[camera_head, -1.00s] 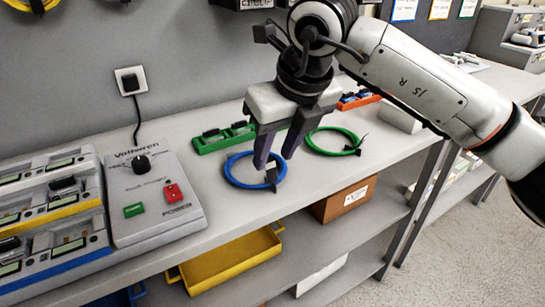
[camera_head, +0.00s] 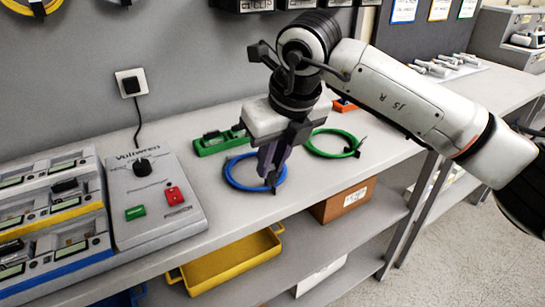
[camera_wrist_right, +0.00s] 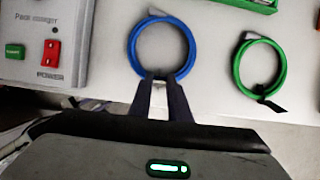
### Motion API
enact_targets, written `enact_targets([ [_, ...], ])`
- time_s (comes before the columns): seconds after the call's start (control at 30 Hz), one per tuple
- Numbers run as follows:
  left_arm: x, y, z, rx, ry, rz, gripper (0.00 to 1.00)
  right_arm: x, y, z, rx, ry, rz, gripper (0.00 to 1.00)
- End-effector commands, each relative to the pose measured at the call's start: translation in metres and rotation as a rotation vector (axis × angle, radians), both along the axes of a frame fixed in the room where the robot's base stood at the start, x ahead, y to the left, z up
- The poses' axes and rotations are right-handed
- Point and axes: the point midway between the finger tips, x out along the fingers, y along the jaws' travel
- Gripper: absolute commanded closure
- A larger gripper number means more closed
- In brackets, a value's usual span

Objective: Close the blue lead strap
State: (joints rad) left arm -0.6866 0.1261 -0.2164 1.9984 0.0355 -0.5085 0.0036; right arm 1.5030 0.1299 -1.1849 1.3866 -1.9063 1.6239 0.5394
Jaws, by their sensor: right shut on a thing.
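The blue lead (camera_head: 236,182) lies coiled in a ring on the bench in the head view. It also shows in the right wrist view (camera_wrist_right: 134,50). My right gripper (camera_head: 270,178) points down at the ring's near right side. Its fingers are close together, shut on the strap of the blue lead, which is mostly hidden between them. In the right wrist view the fingertips (camera_wrist_right: 161,78) meet the near edge of the ring. My left gripper is not in view.
A green coiled lead (camera_head: 325,153) lies to the right, and a green tray (camera_head: 210,147) lies behind. The Voltwren charger box (camera_head: 150,215) and stacked pump racks stand at left. A yellow bin (camera_head: 230,265) sits on the lower shelf. The bench's front edge is close.

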Motion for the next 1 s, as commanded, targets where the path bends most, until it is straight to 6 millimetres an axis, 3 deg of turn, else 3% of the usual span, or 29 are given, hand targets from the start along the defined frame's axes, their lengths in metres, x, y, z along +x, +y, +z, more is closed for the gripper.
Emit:
enact_targets([
  [0.1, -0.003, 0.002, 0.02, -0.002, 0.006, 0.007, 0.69, 0.004, 0.003, 0.008, -0.046, 0.062, -0.002, 1.0],
  [0.4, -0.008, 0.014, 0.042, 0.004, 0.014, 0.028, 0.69, 0.01, 0.009, 0.003, -0.147, 0.199, -0.001, 1.0],
  [0.7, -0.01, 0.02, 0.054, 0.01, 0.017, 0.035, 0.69, 0.013, 0.01, -0.002, -0.196, 0.266, 0.0, 1.0],
  [1.0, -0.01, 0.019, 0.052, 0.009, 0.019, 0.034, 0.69, 0.014, 0.01, -0.004, -0.201, 0.27, 0.001, 1.0],
])
